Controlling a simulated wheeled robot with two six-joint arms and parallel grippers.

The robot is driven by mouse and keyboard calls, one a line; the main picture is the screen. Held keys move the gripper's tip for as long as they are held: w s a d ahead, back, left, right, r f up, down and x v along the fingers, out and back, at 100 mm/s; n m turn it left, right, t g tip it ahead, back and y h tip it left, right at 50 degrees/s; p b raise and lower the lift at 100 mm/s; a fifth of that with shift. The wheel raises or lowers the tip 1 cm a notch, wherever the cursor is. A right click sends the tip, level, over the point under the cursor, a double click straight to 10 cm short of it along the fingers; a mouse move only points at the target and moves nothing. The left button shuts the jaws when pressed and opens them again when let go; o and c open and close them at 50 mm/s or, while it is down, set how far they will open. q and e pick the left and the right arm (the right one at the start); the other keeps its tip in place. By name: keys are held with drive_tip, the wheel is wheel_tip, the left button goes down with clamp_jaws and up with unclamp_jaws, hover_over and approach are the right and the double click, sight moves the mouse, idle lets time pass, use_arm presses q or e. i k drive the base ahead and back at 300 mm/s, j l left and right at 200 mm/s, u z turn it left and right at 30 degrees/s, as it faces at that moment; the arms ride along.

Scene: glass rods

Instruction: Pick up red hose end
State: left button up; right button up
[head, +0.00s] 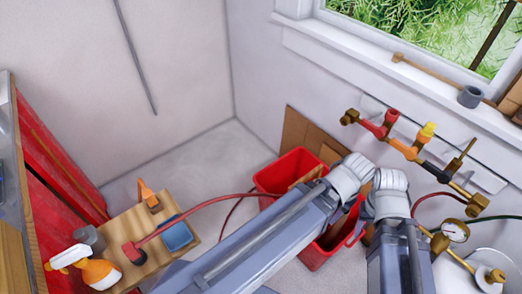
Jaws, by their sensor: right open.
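The red hose end (133,252) lies on a wooden board (192,227) at the lower left, its short dark red fitting beside a blue box. The red hose (210,201) runs from it in an arc to the right and over the red bucket. My arm crosses the lower middle, bent at its elbow, with its far link running out at the bottom edge. I see no jaws or fingertips of the right gripper, and no gripper is at the hose end. My left gripper does not show.
An orange-white spray bottle (96,268), an orange-handled tool (148,196) and the blue box (177,235) crowd the hose end. The red bucket (268,180) stands behind my arm. A valve manifold (410,150) and a gauge (455,231) are at the right. Floor beyond the board is clear.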

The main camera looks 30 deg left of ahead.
sight(132, 250)
drive_tip(key=u, duration=2.85)
